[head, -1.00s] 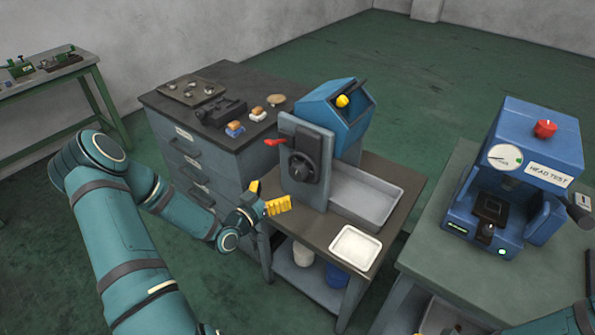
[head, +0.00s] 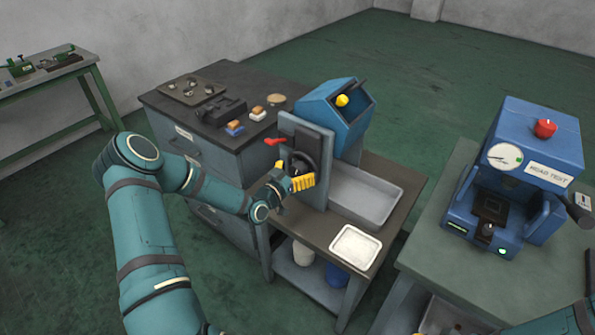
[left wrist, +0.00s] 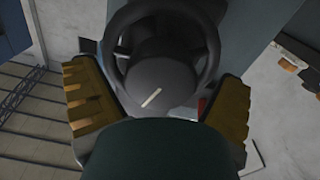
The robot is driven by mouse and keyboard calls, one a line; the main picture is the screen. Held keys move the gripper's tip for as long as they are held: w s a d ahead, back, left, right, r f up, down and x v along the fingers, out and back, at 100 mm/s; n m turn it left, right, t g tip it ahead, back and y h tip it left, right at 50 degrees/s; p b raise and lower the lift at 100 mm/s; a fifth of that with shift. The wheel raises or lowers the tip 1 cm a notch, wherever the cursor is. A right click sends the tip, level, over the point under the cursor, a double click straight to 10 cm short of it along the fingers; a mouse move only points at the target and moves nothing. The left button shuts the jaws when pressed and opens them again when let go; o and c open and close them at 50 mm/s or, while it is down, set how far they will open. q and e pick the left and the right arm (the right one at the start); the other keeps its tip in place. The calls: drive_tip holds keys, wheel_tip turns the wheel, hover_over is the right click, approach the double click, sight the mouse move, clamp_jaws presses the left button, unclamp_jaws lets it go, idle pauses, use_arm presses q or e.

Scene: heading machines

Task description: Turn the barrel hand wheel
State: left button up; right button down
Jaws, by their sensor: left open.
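The barrel hand wheel (head: 302,161) is a dark ring on the grey upright plate of the blue barrel machine (head: 338,112). In the head view my left gripper (head: 298,184) is in front of the wheel and covers its lower part. In the left wrist view the wheel (left wrist: 205,45) lies straight ahead, with its dark round hub and a pale line on it. The yellow-padded fingers of my left gripper (left wrist: 160,105) stand open on either side of the hub's lower part. I cannot tell whether they touch the wheel. My right gripper is not in view.
A red lever (head: 274,141) sticks out left of the plate. A grey tray (head: 365,195) and a white tray (head: 356,247) are on the machine's table. A dark-topped cabinet (head: 215,135) stands behind my left arm. The blue head tester (head: 520,180) stands at the right.

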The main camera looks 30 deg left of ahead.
use_arm(q)
drive_tip(key=c, duration=1.2)
drive_tip(key=shift+f+n+b, duration=0.15)
drive_tip(key=shift+n+b, duration=0.8)
drive_tip(key=shift+n, duration=0.15)
drive_tip(key=shift+n+b, duration=0.35)
drive_tip(key=shift+n, duration=0.55)
drive_tip(key=o, duration=1.2)
drive_tip(key=shift+s, duration=0.1)
drive_tip(key=s+a, duration=0.1)
drive_tip(key=s, duration=1.1)
